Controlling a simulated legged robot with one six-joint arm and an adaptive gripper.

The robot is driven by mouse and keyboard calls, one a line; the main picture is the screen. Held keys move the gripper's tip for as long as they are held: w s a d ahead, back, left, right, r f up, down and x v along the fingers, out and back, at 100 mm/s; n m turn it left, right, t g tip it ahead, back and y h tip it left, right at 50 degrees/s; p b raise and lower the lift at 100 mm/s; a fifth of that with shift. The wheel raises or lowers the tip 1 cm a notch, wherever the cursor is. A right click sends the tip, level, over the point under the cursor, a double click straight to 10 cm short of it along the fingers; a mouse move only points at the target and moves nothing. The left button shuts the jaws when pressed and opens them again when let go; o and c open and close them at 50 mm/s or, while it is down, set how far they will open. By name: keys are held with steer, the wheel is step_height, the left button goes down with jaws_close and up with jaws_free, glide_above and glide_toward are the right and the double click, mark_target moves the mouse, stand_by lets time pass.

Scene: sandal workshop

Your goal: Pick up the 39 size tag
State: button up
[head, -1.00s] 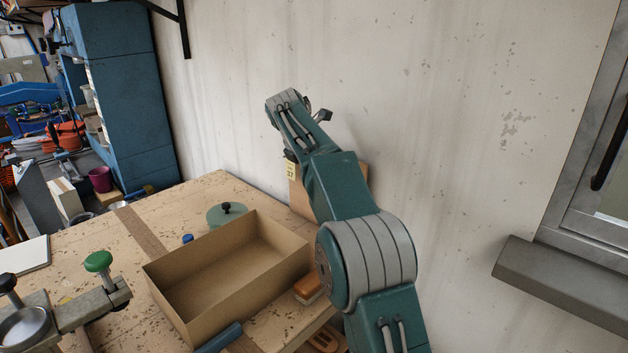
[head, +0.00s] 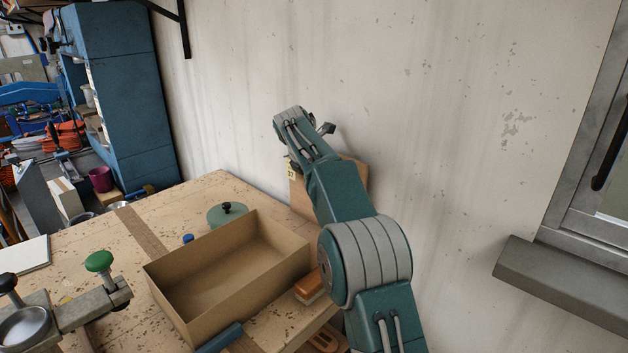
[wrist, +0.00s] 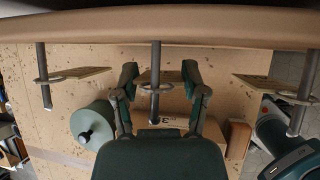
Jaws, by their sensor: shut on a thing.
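In the wrist view, three flat tan size tags hang by rings on metal pegs: a left tag (wrist: 85,75), a middle tag (wrist: 172,76) and a right tag (wrist: 255,82). My gripper (wrist: 160,80) is shut on the middle tag, one finger at each side of it, with the peg and ring between them. The tag is still around its peg. I cannot read its number. In the head view, a yellowish tag reading 37 (head: 291,174) shows at the left edge of the wooden tag board (head: 300,198). My arm hides the gripper and the other tags there.
A workbench (head: 95,232) lies below with an open cardboard box (head: 165,300), a green round lidded thing (head: 222,216) and an orange-brown block (head: 309,287). The wall (head: 440,130) is close behind the board. A clamp with a green knob (head: 99,261) stands at left.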

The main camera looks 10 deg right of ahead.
stand_by(0.3)
steer(key=shift+r, duration=0.15)
steer(key=shift+s+a+r, duration=0.1)
steer(key=shift+s+a, duration=0.05)
steer(key=s+a, duration=0.3)
steer(key=a, duration=0.1)
steer(key=s+a, duration=0.4)
steer(key=a, duration=0.1)
steer(key=s+a, duration=0.3)
steer(key=a, duration=0.2)
steer(key=shift+s+a, duration=0.1)
steer(key=shift+s, duration=0.05)
